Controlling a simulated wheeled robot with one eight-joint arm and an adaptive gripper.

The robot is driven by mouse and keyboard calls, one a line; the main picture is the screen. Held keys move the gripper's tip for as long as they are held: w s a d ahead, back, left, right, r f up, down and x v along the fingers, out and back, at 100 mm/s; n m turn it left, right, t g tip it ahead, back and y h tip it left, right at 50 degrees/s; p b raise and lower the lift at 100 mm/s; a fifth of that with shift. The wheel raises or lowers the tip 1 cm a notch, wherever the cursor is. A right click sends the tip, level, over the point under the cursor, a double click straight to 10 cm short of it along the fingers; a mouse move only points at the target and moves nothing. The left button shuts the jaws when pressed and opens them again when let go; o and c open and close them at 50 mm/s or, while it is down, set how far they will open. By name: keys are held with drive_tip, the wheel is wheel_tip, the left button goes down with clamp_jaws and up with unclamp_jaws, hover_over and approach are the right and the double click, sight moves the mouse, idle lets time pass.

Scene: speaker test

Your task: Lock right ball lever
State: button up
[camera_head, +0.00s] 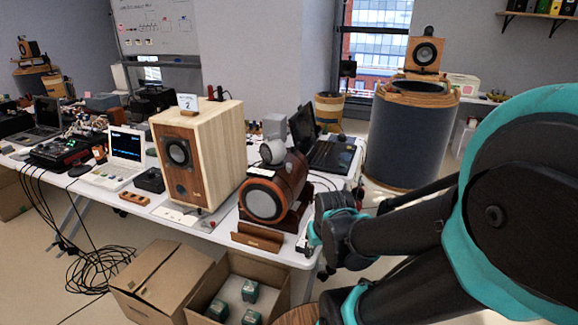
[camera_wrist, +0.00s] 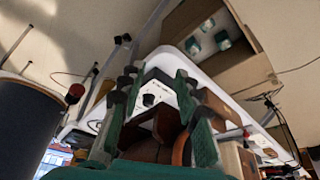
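My gripper (camera_head: 318,232) is at the right end of the white table, beside the dark-red barrel-shaped speaker (camera_head: 284,193). In the wrist view its two green fingers (camera_wrist: 157,92) stand apart with no object clasped. A small white plate or box (camera_wrist: 152,96) with dark marks shows between the fingertips, at the table edge. I cannot tell from these views how far it is from them. No ball lever stands out clearly. The arm and fingers hide part of that table end. The wooden box speaker (camera_head: 200,150) stands left of the barrel speaker.
A laptop (camera_head: 333,150) lies behind the barrel speaker. A large dark drum (camera_head: 408,140) stands beyond the table. A brown wooden stand (camera_head: 258,241) sits at the table's front edge.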

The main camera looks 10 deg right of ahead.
idle(0.4)
drive_tip(key=shift+o, duration=0.4)
drive_tip(key=w+a+r+m+g, duration=0.1)
drive_tip(key=w+r, duration=1.3)
drive_tip(key=shift+a+r+g, duration=0.3)
drive_tip(key=shift+g, duration=0.1)
drive_tip(key=m+g, duration=0.1)
drive_tip(key=g, duration=0.1)
approach(289, 166)
drive_tip(key=f, duration=0.9)
drive_tip(key=shift+w+f, duration=0.1)
drive_tip(key=shift+w, duration=0.25)
drive_tip(key=shift+c, duration=0.3)
clamp_jaws()
